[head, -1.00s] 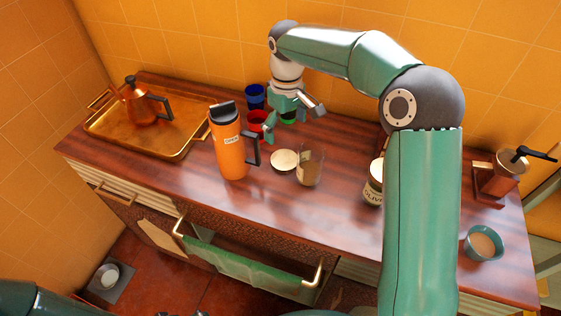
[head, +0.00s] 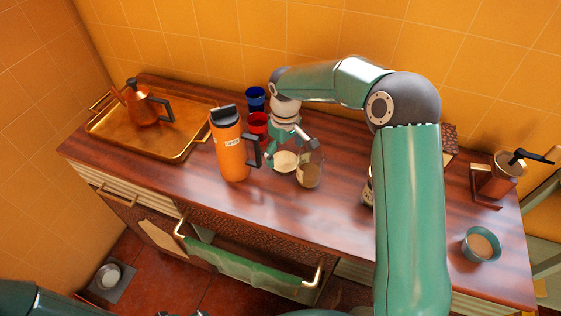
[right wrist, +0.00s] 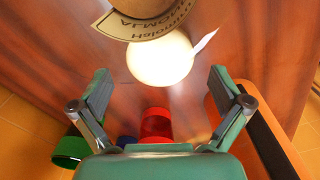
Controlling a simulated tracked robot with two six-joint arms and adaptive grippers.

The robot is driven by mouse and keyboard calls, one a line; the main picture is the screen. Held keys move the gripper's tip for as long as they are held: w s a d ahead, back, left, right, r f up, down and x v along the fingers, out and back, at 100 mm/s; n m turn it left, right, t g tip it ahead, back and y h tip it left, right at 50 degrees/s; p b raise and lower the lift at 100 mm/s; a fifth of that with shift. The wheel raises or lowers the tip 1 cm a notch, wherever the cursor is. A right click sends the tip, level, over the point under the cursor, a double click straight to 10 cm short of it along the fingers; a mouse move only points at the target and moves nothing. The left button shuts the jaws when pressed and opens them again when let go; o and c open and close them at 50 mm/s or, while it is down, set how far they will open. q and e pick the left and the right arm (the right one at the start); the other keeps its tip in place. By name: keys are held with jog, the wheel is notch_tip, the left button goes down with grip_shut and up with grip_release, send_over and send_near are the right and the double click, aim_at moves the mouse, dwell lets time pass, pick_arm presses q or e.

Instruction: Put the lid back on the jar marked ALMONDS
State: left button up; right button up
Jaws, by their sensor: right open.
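The glass jar marked ALMONDS (head: 309,172) stands open on the counter, its label readable upside down in the right wrist view (right wrist: 150,20). A round cream lid (head: 285,162) lies on the counter just left of the jar. In the right wrist view the lid (right wrist: 160,60) partly shows behind the jar's edge. My right gripper (head: 289,151) is open and empty, low over the lid's far side. Its fingers are spread on either side of the lid in the right wrist view (right wrist: 159,75), apart from it. My left gripper is out of view.
An orange flask (head: 231,150) stands close left of the lid. Red (head: 257,124) and blue (head: 255,98) cups are behind. Another jar (head: 368,190) is mostly hidden by my right arm. A tray (head: 185,150) with a kettle is left; a teal bowl (head: 481,244) is right.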

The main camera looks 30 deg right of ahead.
aim_at(284, 161)
jog(key=shift+f, duration=1.25)
jog(key=shift+c, duration=0.3)
jog(key=c, duration=0.8)
jog(key=shift+o, duration=0.2)
notch_tip(284, 161, up, 20)
